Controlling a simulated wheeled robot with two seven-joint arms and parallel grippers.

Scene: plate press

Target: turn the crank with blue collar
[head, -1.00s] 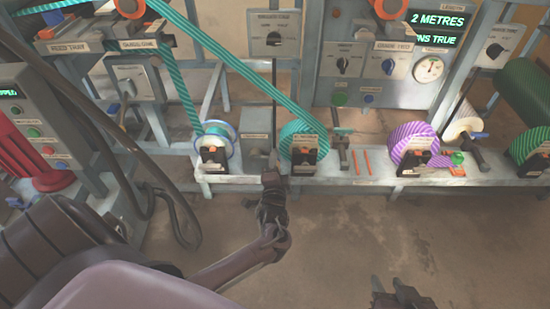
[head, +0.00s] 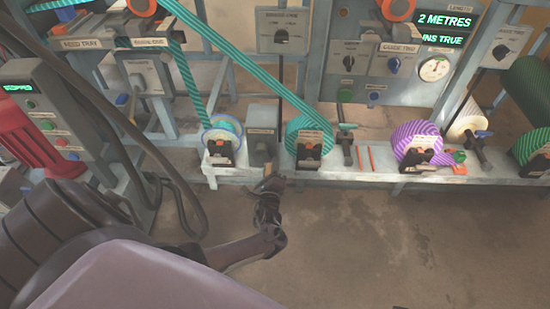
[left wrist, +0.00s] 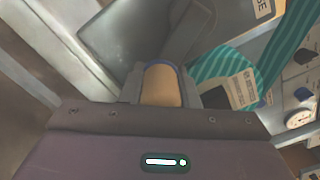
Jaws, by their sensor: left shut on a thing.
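The crank handle (left wrist: 162,88) is a tan grip with a blue collar (left wrist: 161,65) at its far end, seen close up in the left wrist view. My left gripper (left wrist: 162,92) is shut on this grip, with one finger on each side. In the head view my left gripper (head: 269,184) is at the front edge of the bench, below a grey labelled box (head: 262,128). The crank's arm is mostly hidden there by the gripper. My right gripper is not in view.
A teal striped roll (head: 309,140) stands just right of the grey box, and a teal spool (head: 222,138) just left. A purple roll (head: 416,143) is farther right. The floor (head: 400,240) in front is clear.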

